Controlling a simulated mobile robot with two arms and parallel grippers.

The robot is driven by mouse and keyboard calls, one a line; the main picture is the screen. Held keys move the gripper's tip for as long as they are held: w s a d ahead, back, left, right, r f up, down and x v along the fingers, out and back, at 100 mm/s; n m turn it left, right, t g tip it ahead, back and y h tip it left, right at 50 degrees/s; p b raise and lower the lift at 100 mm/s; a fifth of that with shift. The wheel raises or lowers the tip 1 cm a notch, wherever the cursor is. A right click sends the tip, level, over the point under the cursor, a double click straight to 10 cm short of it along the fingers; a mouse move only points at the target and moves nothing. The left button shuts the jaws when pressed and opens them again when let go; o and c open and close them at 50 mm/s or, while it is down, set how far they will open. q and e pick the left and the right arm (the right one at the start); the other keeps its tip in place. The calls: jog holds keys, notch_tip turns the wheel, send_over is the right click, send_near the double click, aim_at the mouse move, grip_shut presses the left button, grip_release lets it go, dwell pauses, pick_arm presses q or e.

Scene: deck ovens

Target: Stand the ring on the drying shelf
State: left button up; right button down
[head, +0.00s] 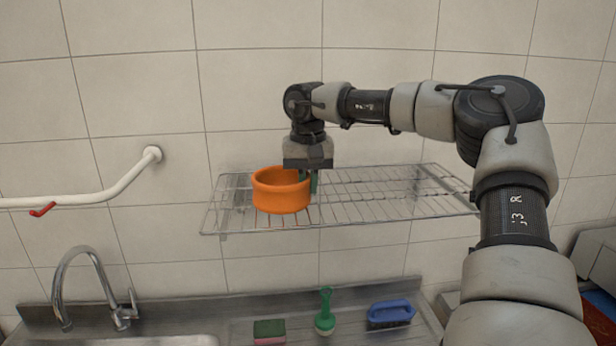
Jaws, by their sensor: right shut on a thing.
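The orange ring (281,196) is on or just above the left part of the wire drying shelf (375,206), upright with its opening facing up. I cannot tell whether its base touches the wires. My right gripper (308,182) points down at the ring's right rim, shut on it. The ring hides part of the fingers. My left gripper is not in view.
Below the shelf is a steel sink counter with a curved tap (88,285), a sponge (269,331), a green brush (325,312) and a blue brush (390,313). A white wall pipe (118,187) with a red hook runs at the left. The shelf's right part is empty.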

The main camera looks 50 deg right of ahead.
jog(key=shift+w, duration=0.15)
jog(key=shift+a+f, duration=0.1)
jog(key=c, duration=1.6)
grip_release()
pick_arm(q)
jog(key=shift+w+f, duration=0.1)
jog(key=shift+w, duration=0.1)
pick_arm(e)
jog(key=o, duration=0.4)
jog(key=shift+r+b, duration=0.4)
jog(key=shift+r, duration=0.15)
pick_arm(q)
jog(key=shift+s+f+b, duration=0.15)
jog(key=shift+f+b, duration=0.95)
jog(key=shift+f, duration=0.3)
pick_arm(e)
notch_tip(320, 180, up, 11)
